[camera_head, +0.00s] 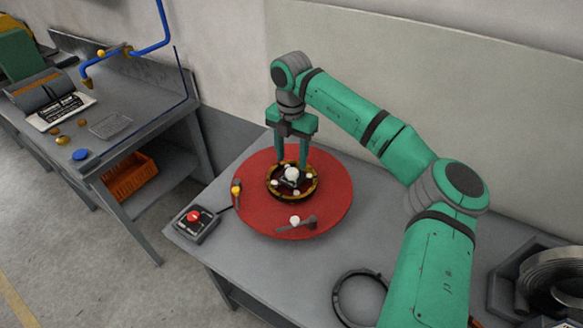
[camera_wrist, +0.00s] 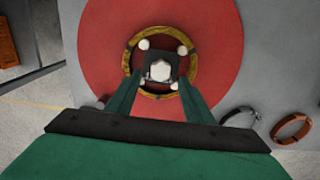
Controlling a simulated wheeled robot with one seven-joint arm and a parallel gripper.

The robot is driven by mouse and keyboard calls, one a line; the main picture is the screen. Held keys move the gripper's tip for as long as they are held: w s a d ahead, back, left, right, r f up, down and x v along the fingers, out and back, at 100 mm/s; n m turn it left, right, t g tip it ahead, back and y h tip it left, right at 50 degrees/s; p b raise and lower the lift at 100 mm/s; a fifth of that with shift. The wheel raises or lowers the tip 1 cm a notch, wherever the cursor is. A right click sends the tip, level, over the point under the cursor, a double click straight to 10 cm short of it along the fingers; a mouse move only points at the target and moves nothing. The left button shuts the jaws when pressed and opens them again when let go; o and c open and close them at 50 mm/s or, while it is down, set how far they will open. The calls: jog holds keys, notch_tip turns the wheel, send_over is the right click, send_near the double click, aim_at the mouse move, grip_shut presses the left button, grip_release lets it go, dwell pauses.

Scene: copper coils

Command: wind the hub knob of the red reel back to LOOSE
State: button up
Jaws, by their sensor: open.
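The red reel (camera_head: 325,214) lies flat on the grey table, a wide red disc with a dark and yellow ring (camera_head: 274,190) around its middle. The hub knob (camera_head: 291,175) has a white top on a dark block at the centre. In the wrist view the knob (camera_wrist: 161,71) sits between the far ends of my fingers, on the red disc (camera_wrist: 215,30). My gripper (camera_head: 291,162) points down over the hub, open, one finger on each side of the knob. Whether the fingers touch it I cannot tell. No LOOSE marking is readable.
A dark lever with a white dot (camera_head: 297,223) lies on the disc's front part. A box with a red button (camera_head: 195,217) stands left of the reel. A black ring (camera_head: 359,297) lies in front, and a coil of metal strip (camera_head: 556,280) at the right.

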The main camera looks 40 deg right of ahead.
aim_at(292, 171)
jog(key=f, duration=0.4)
jog(key=shift+a, duration=0.2)
jog(key=shift+f, duration=0.3)
jog(key=shift+s+d+f, duration=0.15)
jog(key=shift+d+f, duration=0.1)
jog(key=shift+d, duration=0.05)
jog(key=shift+a, duration=0.1)
jog(key=c, duration=1)
